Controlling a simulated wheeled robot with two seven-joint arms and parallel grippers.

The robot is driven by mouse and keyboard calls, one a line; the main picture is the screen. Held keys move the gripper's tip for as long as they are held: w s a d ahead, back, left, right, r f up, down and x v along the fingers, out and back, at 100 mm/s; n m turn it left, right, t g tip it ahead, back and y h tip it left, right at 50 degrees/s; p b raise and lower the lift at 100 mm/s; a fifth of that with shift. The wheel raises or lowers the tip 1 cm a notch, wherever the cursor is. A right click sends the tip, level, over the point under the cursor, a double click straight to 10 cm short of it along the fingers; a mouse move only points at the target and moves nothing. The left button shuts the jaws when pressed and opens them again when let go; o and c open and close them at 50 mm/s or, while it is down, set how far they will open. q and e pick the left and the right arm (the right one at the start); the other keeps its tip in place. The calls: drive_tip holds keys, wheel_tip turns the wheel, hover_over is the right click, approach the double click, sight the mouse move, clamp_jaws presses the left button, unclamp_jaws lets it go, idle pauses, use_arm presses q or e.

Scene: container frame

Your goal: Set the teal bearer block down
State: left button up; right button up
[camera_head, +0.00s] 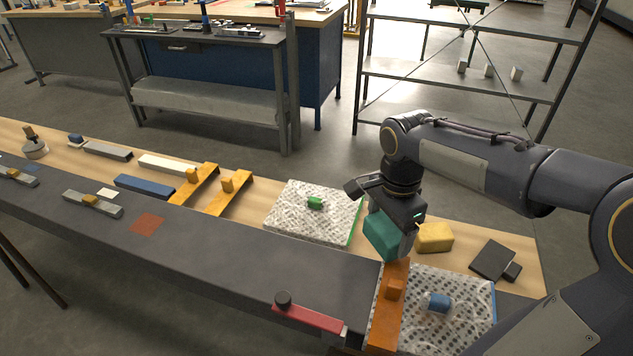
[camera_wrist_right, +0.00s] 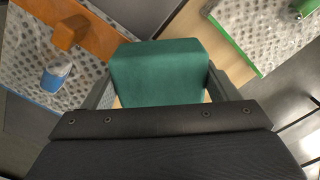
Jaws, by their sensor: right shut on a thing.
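The teal bearer block (camera_head: 383,236) is held in my right gripper (camera_head: 392,218), near the right end of the long workbench. In the right wrist view the teal block (camera_wrist_right: 158,72) sits between the two fingers, which press on its sides. The block is just behind the orange bracket (camera_head: 389,305) at the end of the dark grey bench top. I cannot tell whether its underside touches anything. My left gripper is not in view.
A yellow block (camera_head: 434,237) lies close to the right of my gripper. A patterned pad (camera_head: 285,222) with a green part (camera_head: 315,202) lies to the left. Another pad (camera_head: 466,284) carries a blue cup-like part (camera_head: 437,304). A red bar (camera_head: 309,318) with a dark knob lies along the front edge.

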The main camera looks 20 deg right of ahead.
drive_tip(key=w+d+f, duration=0.8)
drive_tip(key=w+d, duration=0.1)
drive_tip(key=shift+w+d+f, duration=0.1)
drive_tip(key=shift+f, duration=0.3)
drive_tip(key=shift+w+d+f, duration=0.2)
drive_tip(key=shift+f, duration=0.2)
drive_tip(key=shift+w+d+f, duration=0.15)
drive_tip(key=shift+f, duration=1.55)
drive_tip(key=shift+f, duration=0.15)
drive_tip(key=o, duration=0.9)
